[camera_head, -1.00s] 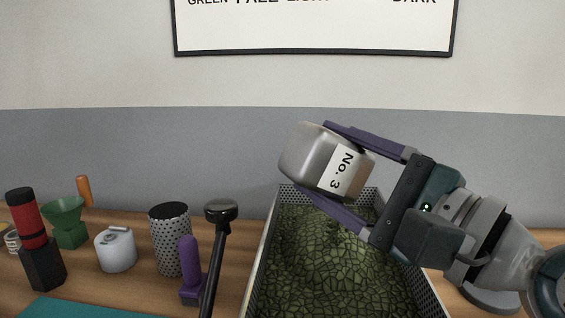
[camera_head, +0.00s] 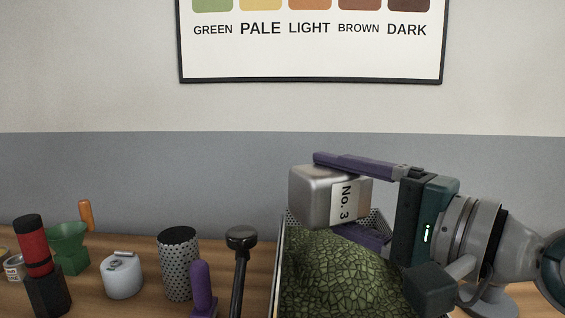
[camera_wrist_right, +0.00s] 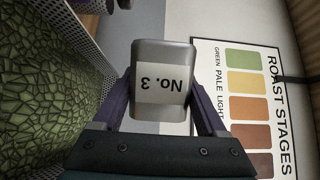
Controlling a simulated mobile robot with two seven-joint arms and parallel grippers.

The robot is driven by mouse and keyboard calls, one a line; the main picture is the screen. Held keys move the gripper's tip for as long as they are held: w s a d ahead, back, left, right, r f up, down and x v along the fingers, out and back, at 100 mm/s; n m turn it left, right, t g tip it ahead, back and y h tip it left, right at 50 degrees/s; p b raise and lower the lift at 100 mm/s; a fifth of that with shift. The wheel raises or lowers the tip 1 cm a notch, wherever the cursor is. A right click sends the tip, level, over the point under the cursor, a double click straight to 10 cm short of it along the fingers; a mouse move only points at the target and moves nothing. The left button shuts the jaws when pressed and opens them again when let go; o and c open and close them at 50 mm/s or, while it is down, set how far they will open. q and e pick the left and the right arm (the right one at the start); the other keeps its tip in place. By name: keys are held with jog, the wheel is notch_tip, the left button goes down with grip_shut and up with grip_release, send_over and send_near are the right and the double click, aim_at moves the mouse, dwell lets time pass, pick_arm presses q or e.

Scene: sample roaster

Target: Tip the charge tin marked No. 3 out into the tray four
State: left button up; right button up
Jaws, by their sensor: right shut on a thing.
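The grey metal charge tin marked No. 3 (camera_head: 312,195) is held above the tray at the right of the head view. My right gripper (camera_head: 345,195) is shut on it, with purple fingers on its top and underside. The tin lies on its side, its label turned sideways. In the right wrist view the tin (camera_wrist_right: 163,60) sits between the fingers (camera_wrist_right: 160,98). The tray (camera_head: 277,270) has perforated metal walls and holds a heap of green, bean-like material (camera_head: 335,275). I cannot see into the tin's mouth. My left gripper is out of view.
Left of the tray stand a black-headed rod (camera_head: 241,240), a purple-handled tool (camera_head: 201,285), a perforated cylinder (camera_head: 178,265), a white canister (camera_head: 121,276), a green funnel (camera_head: 68,248) and a red-and-black grinder-like item (camera_head: 38,262). A roast chart (camera_head: 310,55) hangs behind.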

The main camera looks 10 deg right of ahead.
jog(key=n+h+p, duration=0.1)
jog(key=n+p, duration=0.2)
jog(key=a+r+n+g+h+p, duration=0.1)
jog(key=n+p, duration=0.1)
jog(key=p, duration=0.1)
jog(key=n+p, duration=0.3)
jog(key=shift+s+a+r+n+g+h, duration=0.2)
jog(key=shift+n+g+h, duration=0.1)
jog(key=shift+h, duration=0.1)
jog(key=shift+f+n+h, duration=0.2)
jog(key=shift+n+h, duration=0.1)
jog(key=shift+n, duration=0.4)
jog(key=shift+d+r+n+h+p, duration=0.15)
jog(key=shift+n+h+p, duration=0.25)
jog(key=shift+n+p, duration=0.4)
jog(key=shift+w+d+f+n+h+p, duration=0.15)
jog(key=shift+d+f+n+h+p, duration=0.25)
jog(key=shift+n, duration=0.5)
jog(key=shift+d+f+n+h, duration=0.1)
jog(key=shift+f+n+h, duration=0.25)
jog(key=shift+n, duration=0.35)
